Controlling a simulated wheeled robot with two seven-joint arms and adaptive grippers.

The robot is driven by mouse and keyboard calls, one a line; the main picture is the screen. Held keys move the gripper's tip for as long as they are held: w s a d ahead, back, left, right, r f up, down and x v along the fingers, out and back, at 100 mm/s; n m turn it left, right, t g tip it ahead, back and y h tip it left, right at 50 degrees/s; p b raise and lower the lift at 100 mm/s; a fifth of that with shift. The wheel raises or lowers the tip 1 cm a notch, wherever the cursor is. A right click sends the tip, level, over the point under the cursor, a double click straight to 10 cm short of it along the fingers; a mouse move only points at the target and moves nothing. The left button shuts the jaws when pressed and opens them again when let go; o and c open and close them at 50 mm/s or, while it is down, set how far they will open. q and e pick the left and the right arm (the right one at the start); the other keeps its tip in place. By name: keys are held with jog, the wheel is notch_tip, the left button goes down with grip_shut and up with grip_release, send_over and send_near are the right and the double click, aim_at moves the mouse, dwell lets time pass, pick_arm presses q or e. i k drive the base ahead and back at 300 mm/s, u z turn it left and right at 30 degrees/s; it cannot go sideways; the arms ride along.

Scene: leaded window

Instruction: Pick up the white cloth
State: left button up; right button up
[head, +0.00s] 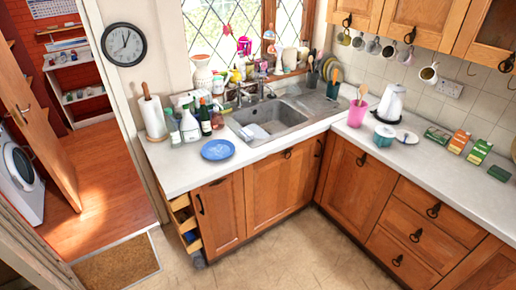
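Neither of my grippers shows in this view, and nothing is seen touching the cloth.
A blue plate (218,149) lies on the counter left of the sink, with several bottles (190,124) and a paper towel roll (153,116) behind it. A pink utensil cup (357,113) stands to the right. Narrow drawers (184,221) stand open at the left end.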

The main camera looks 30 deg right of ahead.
aim_at(246, 134)
jog(key=u, duration=0.15)
jog(key=k, duration=0.35)
jog(key=z, duration=1.25)
jog(key=i, duration=1.7)
jog(key=u, duration=0.8)
jog(key=i, duration=0.7)
jog(key=u, duration=0.7)
